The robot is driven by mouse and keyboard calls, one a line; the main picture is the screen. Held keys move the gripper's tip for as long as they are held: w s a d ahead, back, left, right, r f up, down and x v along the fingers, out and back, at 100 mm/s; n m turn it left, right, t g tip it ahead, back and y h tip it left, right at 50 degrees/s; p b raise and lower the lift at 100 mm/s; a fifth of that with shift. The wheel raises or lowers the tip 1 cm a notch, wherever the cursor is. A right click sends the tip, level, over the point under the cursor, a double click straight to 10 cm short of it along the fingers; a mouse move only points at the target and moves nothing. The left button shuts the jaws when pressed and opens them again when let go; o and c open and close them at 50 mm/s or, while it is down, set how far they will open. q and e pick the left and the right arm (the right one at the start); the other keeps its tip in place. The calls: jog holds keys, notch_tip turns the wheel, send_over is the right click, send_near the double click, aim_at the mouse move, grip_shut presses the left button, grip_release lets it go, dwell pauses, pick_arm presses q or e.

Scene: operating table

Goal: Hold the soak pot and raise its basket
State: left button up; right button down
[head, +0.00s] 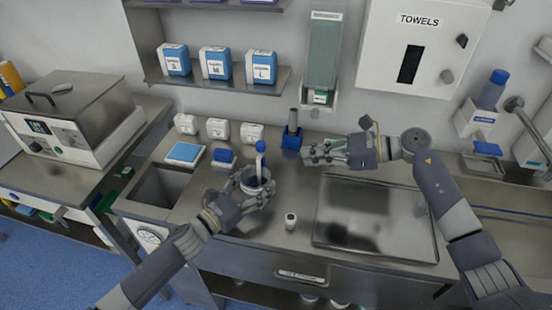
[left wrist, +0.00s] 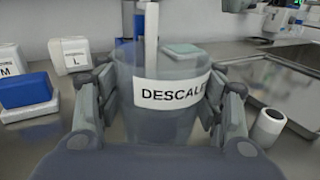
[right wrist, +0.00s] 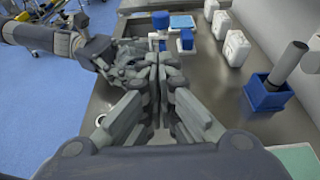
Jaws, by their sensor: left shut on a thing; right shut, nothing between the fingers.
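The soak pot (left wrist: 160,119) is a grey translucent pot with a "DESCALE" label in the left wrist view. It stands upright on the steel counter, and my left gripper (head: 257,184) is shut around it. The basket's upright handle, white with a blue top (head: 260,147), sticks up out of the pot; the basket itself is hidden inside. The handle also shows in the right wrist view (right wrist: 160,38), beyond my fingertips. My right gripper (head: 312,155) is shut and empty, above the counter to the right of the pot and apart from the handle.
A blue block with a grey upright grip (head: 291,138) stands behind my right gripper. A steel tray (head: 328,243) lies to the right. A small white cylinder (head: 290,220) stands in front. White boxes (head: 217,128) and a blue pad (head: 185,152) sit at the back left, beside a sink (head: 160,192).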

aim_at(265, 160)
jog(key=shift+a, duration=0.1)
jog(key=x, duration=1)
jog(key=shift+f, duration=0.1)
notch_tip(265, 160, up, 8)
jog(key=shift+f, duration=0.1)
dwell(0.3)
jog(key=v, duration=1)
